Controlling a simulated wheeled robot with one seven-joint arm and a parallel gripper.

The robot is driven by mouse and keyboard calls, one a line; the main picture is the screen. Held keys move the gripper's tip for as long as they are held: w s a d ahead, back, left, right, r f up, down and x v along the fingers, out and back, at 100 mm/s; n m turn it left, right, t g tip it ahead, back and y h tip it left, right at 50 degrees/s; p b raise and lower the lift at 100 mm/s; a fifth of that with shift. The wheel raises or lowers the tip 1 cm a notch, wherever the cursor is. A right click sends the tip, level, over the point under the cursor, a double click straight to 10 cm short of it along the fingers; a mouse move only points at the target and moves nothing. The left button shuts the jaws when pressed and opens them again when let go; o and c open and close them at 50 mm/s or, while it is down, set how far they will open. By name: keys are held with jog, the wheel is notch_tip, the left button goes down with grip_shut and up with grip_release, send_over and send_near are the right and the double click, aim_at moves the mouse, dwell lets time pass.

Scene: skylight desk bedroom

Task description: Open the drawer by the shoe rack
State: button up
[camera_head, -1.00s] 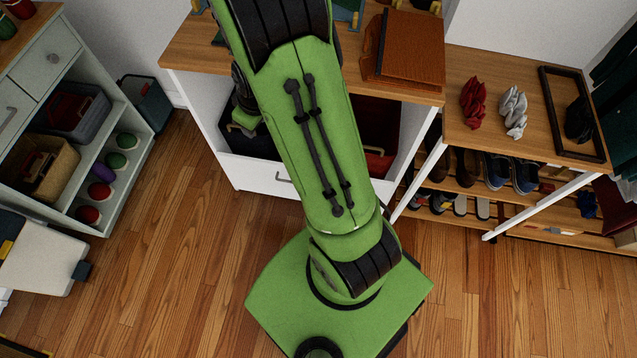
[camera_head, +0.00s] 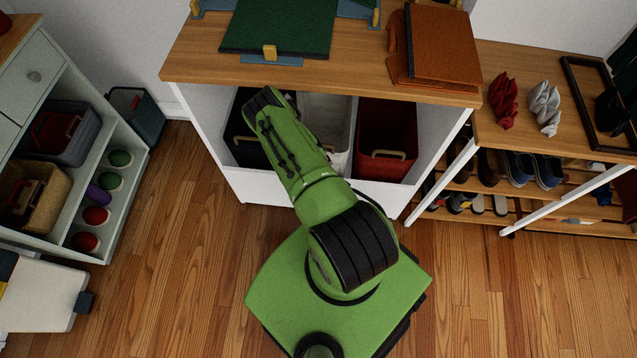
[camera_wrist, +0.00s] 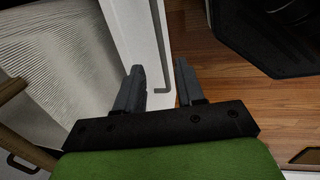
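The white drawer (camera_head: 262,188) is a low front panel at the bottom of the wooden-topped cabinet, left of the shoe rack (camera_head: 490,190). It looks shut. In the wrist view its white front (camera_wrist: 130,28) runs down the middle, with a thin grey bar handle (camera_wrist: 161,45) on it. My gripper (camera_wrist: 159,66) is open, one finger on each side of the handle's line. I cannot tell whether the fingers touch the handle. In the head view my arm hides the handle and my gripper.
Above the drawer, a red bin (camera_head: 387,130) and other bins sit in the open shelf. The orange-brown folder (camera_head: 442,45) lies on the wooden top (camera_head: 210,50). A grey shelf unit (camera_head: 40,75) stands at left. Wooden floor (camera_head: 190,230) is clear between them.

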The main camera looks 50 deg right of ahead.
jog(key=f+b, duration=0.1)
jog(key=f, duration=0.2)
jog(key=d+f+b, duration=0.1)
jog(key=f, duration=0.2)
jog(key=w+f+b, duration=0.1)
jog(key=f, duration=0.2)
jog(key=shift+d, duration=0.15)
grip_shut()
